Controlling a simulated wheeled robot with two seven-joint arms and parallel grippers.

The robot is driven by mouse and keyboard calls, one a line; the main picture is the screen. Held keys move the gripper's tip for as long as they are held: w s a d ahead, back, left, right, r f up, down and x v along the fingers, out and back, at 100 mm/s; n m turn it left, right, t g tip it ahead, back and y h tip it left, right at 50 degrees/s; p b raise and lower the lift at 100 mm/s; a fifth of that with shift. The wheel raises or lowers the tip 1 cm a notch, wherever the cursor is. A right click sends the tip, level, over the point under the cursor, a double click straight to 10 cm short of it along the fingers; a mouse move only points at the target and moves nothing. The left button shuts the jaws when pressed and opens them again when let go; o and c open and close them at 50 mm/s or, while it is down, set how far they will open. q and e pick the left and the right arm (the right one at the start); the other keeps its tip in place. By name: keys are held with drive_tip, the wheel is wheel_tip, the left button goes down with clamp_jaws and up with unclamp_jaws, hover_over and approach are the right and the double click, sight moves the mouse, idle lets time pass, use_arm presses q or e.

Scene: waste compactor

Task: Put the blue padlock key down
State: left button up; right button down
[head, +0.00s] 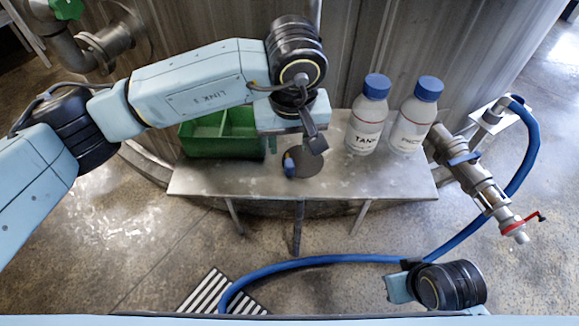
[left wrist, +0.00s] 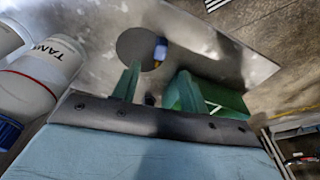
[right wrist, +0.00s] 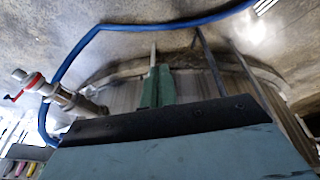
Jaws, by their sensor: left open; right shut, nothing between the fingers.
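The blue padlock key (head: 289,166) is a small blue piece at the left edge of a dark round disc (head: 307,165) on the metal table. In the left wrist view the key (left wrist: 160,50) lies at the disc's (left wrist: 133,45) edge, beyond my left fingertips. My left gripper (left wrist: 156,85) is open, its two green fingers apart with nothing held between them. In the head view my left wrist hides most of those fingers. My right gripper (right wrist: 157,85) is shut and empty, low in front of the table, away from the key.
A green divided bin (head: 222,152) stands left of the disc. Two white bottles with blue caps (head: 367,115) (head: 415,115) stand on the right. A blue hose (head: 320,261) loops in front, joined near a metal valve pipe (head: 482,190). The table's (head: 215,178) front strip is clear.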

sight(289, 158)
use_arm(q)
drive_tip(key=shift+w+f+b, duration=0.15)
drive_tip(key=shift+f, duration=0.6)
drive_tip(key=shift+w+f+b, duration=0.1)
drive_tip(key=shift+f+b, duration=0.05)
drive_tip(key=shift+f, duration=0.55)
drive_tip(key=f, duration=0.1)
drive_tip(key=f+b, duration=0.1)
drive_tip(key=shift+w+f, duration=0.35)
drive_tip(key=shift+w, duration=0.05)
drive_tip(key=shift+w+a+f+b, duration=0.15)
drive_tip(key=shift+f+b, duration=0.15)
drive_tip(key=shift+f, duration=0.55)
clamp_jaws()
use_arm(e)
drive_tip(key=w+a+r+t+y, duration=0.1)
drive_tip(key=w+a+r+t, duration=0.1)
drive_tip(key=r, duration=0.3)
drive_tip(key=shift+w+a+r+t, duration=0.15)
drive_tip(key=shift+w+a+t, duration=0.1)
drive_tip(key=shift+w+t, duration=0.45)
